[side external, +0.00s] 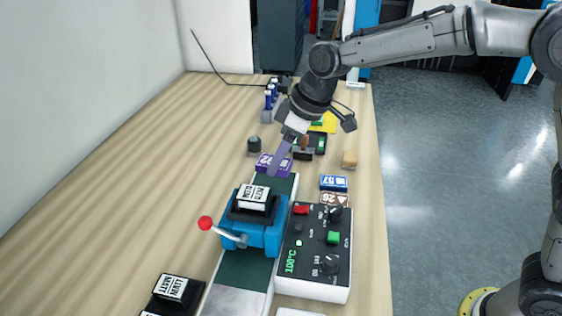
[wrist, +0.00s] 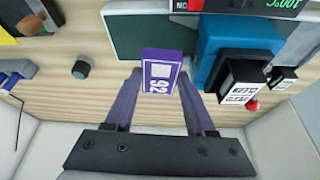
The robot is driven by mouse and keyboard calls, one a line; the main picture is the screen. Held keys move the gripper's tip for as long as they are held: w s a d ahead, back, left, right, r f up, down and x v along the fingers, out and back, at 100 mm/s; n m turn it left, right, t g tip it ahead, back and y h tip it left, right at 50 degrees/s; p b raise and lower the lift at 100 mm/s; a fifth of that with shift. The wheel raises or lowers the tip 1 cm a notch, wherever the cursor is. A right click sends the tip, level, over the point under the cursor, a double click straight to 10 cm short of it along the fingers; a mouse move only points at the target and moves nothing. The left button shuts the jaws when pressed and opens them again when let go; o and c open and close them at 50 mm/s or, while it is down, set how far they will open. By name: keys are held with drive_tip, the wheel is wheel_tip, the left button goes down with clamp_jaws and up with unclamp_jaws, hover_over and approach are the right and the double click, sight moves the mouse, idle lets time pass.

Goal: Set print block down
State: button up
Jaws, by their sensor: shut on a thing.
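A purple print block (side external: 268,160) with a white "92" and a white square on its face is at the far end of the dark green strip (side external: 283,184), beyond the blue press. My gripper (side external: 276,166) reaches down to it from the upper right. In the wrist view the purple block (wrist: 163,72) sits between the two purple fingers of my gripper (wrist: 160,78), which are shut on its sides. The dark green strip (wrist: 140,38) shows just beyond the block. I cannot tell whether the block touches the surface beneath it.
The blue press (side external: 262,232) with a red-knobbed lever stands nearer on the strip. A black control box (side external: 312,250) is right of it. A blue block (side external: 334,183) and a brown block (side external: 334,200) lie beside that.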

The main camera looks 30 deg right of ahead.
drive_tip(key=shift+s+d+r, duration=0.1)
drive_tip(key=shift+d, duration=0.1)
drive_tip(key=d+f+m+h, duration=0.1)
drive_tip(key=d+f+m, duration=0.1)
drive_tip(key=d, duration=0.4)
drive_tip(key=s+d+f+m+h, duration=0.1)
drive_tip(key=d+f+m, duration=0.1)
drive_tip(key=d, duration=0.4)
drive_tip(key=d+f+m+t+h, duration=0.1)
drive_tip(key=d+f+m, duration=0.1)
drive_tip(key=d+m, duration=0.2)
drive_tip(key=shift+s+d+f+m, duration=0.1)
drive_tip(key=shift+s+d+m, duration=0.05)
drive_tip(key=shift+d, duration=0.4)
drive_tip(key=shift+s+d+m, duration=0.1)
drive_tip(key=shift+d+m, duration=0.05)
drive_tip(key=shift+d, duration=0.35)
drive_tip(key=shift+d+f+m+h, duration=0.2)
drive_tip(key=shift+m+h, duration=0.1)
drive_tip(key=shift+m, duration=0.1)
drive_tip(key=shift+w+d+m+h, duration=0.15)
drive_tip(key=shift+m+h, duration=0.15)
drive_tip(key=shift+m, duration=0.6)
